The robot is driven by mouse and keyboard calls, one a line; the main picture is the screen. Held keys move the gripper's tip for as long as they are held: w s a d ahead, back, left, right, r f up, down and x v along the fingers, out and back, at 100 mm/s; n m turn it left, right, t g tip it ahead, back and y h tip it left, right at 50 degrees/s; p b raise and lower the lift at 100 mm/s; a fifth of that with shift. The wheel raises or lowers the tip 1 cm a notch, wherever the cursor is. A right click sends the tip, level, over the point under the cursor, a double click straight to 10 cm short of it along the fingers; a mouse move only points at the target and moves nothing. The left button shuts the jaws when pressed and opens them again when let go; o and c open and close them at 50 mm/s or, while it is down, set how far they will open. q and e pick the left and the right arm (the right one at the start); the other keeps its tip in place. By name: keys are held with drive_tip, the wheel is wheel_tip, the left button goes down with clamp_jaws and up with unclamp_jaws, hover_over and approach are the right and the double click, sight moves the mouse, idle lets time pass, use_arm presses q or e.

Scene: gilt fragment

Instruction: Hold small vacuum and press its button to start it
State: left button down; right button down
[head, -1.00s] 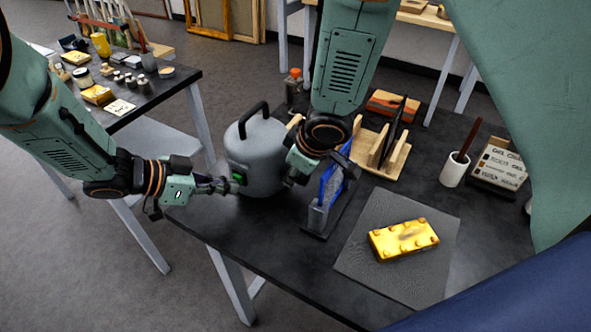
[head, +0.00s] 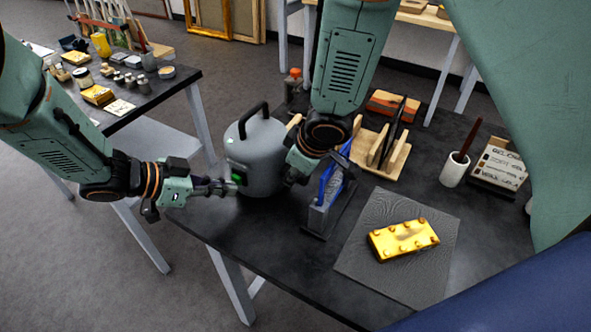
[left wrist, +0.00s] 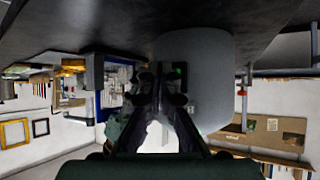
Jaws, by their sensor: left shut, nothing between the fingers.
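The small vacuum (head: 262,158) is a grey canister with a black top handle, upright on the dark table. A green button (head: 238,178) sits on a dark panel low on its left side, and a small green spot shows near its upper rim. My left gripper (head: 229,187) is shut and empty, its tips right by the button; I cannot tell if they touch. The left wrist view shows the vacuum (left wrist: 208,75) upside down behind the fingers (left wrist: 160,98). My right gripper (head: 296,176) is against or beside the vacuum's right side; its fingers are mostly hidden.
A grey holder (head: 318,220) with a blue item stands close right of my right gripper. A gilt fragment (head: 403,240) lies on a grey mat (head: 375,274). A wooden rack (head: 385,158) and a white cup (head: 454,170) stand farther right. The table's front-left edge is near the vacuum.

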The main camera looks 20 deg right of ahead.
use_arm(q)
drive_tip(key=shift+s+a, duration=1)
drive_tip(key=shift+a, duration=0.2)
drive_tip(key=shift+s+a, duration=1)
drive_tip(key=shift+a, duration=0.15)
use_arm(e)
drive_tip(key=c, duration=0.9)
unclamp_jaws()
drive_tip(key=v, duration=1.2)
